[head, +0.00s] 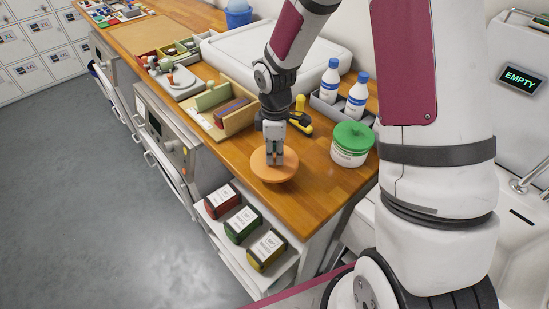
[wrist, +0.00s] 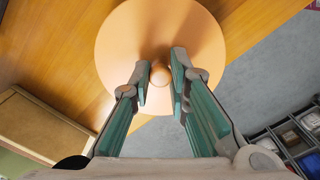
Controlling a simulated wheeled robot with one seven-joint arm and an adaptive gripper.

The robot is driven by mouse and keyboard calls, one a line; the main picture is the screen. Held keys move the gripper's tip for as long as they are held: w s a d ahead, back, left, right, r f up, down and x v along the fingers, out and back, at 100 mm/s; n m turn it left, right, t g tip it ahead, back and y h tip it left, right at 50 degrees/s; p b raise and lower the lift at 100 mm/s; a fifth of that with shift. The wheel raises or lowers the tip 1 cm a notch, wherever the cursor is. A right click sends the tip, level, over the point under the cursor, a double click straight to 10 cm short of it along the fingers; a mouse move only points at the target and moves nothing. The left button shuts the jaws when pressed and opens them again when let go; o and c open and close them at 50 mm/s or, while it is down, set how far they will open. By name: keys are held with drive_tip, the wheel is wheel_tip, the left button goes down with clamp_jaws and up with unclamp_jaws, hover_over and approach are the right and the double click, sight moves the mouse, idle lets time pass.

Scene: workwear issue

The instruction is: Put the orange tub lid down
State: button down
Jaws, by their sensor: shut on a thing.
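The orange tub lid (head: 287,172) is a round disc with a small knob, near the front edge of the wooden counter (head: 318,190). My gripper (head: 274,158) points down over its middle and is shut on the knob. In the wrist view my gripper's fingers (wrist: 160,78) stand on either side of the knob, and the lid (wrist: 125,40) fills the upper middle. Part of the lid overlaps the counter edge in that view, with grey floor beyond. I cannot tell whether its underside touches the counter.
A white tub with a green lid (head: 351,135) stands to the right. Two white bottles (head: 330,82) sit in a grey tray behind. A wooden holder (head: 240,122) and a yellow tool (head: 300,118) are close behind my gripper. Red, green and yellow packs (head: 243,224) lie on a shelf below.

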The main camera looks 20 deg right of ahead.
drive_tip(key=shift+w+f, duration=0.1)
drive_tip(key=shift+w, duration=0.4)
drive_tip(key=shift+f+p, duration=0.3)
drive_tip(key=shift+f, duration=1.35)
drive_tip(key=shift+f, duration=0.15)
drive_tip(key=c, duration=1.5)
unclamp_jaws()
drive_tip(key=shift+d, duration=0.1)
drive_tip(key=shift+c, duration=0.2)
